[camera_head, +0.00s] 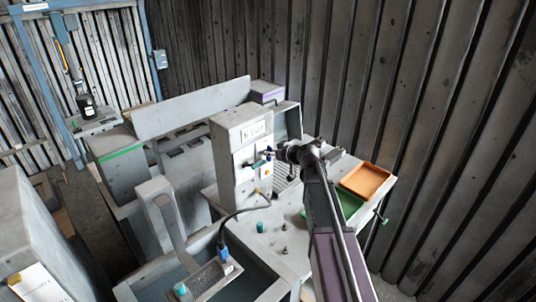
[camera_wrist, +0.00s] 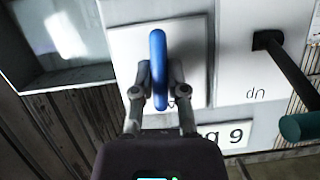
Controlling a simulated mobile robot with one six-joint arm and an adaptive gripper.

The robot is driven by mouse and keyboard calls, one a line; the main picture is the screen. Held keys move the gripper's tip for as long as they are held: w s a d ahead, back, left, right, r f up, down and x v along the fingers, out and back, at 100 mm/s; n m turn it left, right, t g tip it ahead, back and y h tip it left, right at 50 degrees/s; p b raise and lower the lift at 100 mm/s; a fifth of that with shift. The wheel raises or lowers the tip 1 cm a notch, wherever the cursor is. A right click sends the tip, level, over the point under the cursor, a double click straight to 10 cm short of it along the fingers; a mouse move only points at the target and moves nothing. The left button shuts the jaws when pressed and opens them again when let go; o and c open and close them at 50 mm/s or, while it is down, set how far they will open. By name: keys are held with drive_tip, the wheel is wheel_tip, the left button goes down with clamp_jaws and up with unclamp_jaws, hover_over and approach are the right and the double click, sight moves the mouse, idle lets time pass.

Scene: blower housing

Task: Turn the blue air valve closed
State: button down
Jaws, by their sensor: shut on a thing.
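The blue air valve (camera_wrist: 158,55) is a blue handle on a light plate of the grey machine box. In the wrist view it stands along the picture's vertical, seen almost edge-on. My gripper (camera_wrist: 159,90) has its two fingers shut on the lower part of the handle, one on each side. The fingers partly cover the marking on the plate.
A black lever with a green knob (camera_wrist: 302,127) sticks out right of the valve in the wrist view. An orange tray (camera_head: 366,181) and a green tray (camera_head: 349,204) lie on the bench near my arm. A dark cable (camera_head: 236,214) runs below the box.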

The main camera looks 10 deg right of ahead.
drive_tip(key=m+y, duration=0.1)
drive_tip(key=m+g+b, duration=0.1)
drive_tip(key=m, duration=0.1)
drive_tip(key=shift+d+f+y, duration=0.1)
drive_tip(key=shift+f+y, duration=0.15)
drive_tip(key=shift+y, duration=0.15)
drive_tip(key=m+y+b, duration=0.2)
drive_tip(key=m, duration=0.1)
drive_tip(key=shift+f+g, duration=0.15)
drive_tip(key=shift+g, duration=0.15)
drive_tip(key=m+y+b, duration=0.1)
drive_tip(key=m+b, duration=0.1)
drive_tip(key=m, duration=0.1)
drive_tip(key=shift+d+f+m+y+b, duration=0.1)
drive_tip(key=shift+f+m+y+b, duration=0.05)
drive_tip(key=shift+m+y+b, duration=0.95)
drive_tip(key=shift+m+b, duration=0.3)
drive_tip(key=shift+m, duration=0.5)
drive_tip(key=c, duration=0.7)
unclamp_jaws()
drive_tip(key=shift+o, duration=0.2)
